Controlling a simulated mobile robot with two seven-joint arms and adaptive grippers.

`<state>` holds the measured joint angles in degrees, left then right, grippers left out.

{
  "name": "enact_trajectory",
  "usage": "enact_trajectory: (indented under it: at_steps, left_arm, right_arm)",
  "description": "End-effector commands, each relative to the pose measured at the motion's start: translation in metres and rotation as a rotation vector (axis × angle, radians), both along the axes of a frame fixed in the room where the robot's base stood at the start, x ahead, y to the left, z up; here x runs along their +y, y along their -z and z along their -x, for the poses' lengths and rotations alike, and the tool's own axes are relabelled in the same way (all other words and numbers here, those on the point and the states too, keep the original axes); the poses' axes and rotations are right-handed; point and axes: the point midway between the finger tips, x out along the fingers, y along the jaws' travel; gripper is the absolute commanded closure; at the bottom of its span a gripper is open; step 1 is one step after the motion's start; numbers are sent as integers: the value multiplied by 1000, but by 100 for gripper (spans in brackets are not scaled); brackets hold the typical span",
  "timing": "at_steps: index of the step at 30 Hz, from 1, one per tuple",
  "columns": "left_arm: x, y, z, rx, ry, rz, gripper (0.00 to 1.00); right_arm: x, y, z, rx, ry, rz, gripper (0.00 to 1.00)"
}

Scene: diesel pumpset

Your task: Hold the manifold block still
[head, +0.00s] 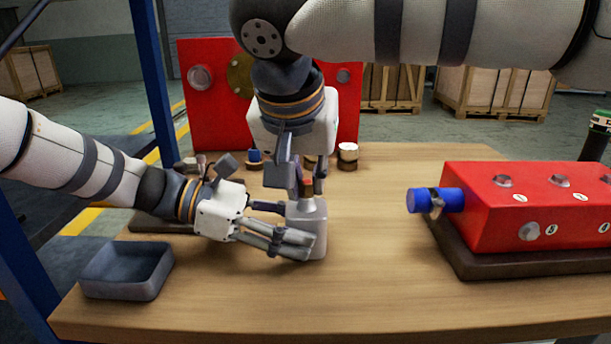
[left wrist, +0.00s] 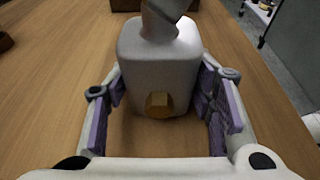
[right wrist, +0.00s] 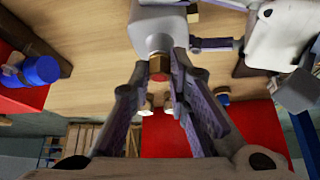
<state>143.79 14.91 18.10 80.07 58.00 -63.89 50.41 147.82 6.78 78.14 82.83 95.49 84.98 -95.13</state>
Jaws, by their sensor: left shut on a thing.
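The grey manifold block (head: 310,225) stands on the wooden table near the middle. It also shows in the left wrist view (left wrist: 160,65), with a brass hex fitting (left wrist: 158,104) low on its near face. My left gripper (head: 298,236) is shut on the block, one finger on each side. My right gripper (head: 303,185) points down from above at the block's top. In the right wrist view, its fingertips lie close on both sides of a brass fitting with a red end (right wrist: 158,70). I cannot tell whether they press on it.
An empty grey tray (head: 127,271) sits at the front left. A red box (head: 545,205) with a blue cylinder (head: 435,200) on its side stands on a dark base at right. A red panel (head: 210,115) and small fittings (head: 347,153) are behind. The table's front middle is clear.

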Motion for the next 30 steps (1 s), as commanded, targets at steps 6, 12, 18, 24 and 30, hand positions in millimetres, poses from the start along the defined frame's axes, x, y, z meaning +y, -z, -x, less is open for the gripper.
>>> enact_trajectory:
  at_steps: [6,12,18,24,30]
  left_arm:
    - [0,0,0,0,-1,0,99]
    - [0,0,0,0,-1,0,99]
    - [0,0,0,-1,0,0,99]
    - [0,0,0,-1,1,0,99]
    - [0,0,0,-1,1,0,99]
  right_arm:
    - [-3,1,0,4,-162,-4,100]
    - [-6,2,-2,4,-649,-8,100]
    - [-7,1,-2,3,-989,-6,100]
    - [-7,1,-2,2,-1050,0,100]
    - [-7,1,-2,3,-1048,1,69]
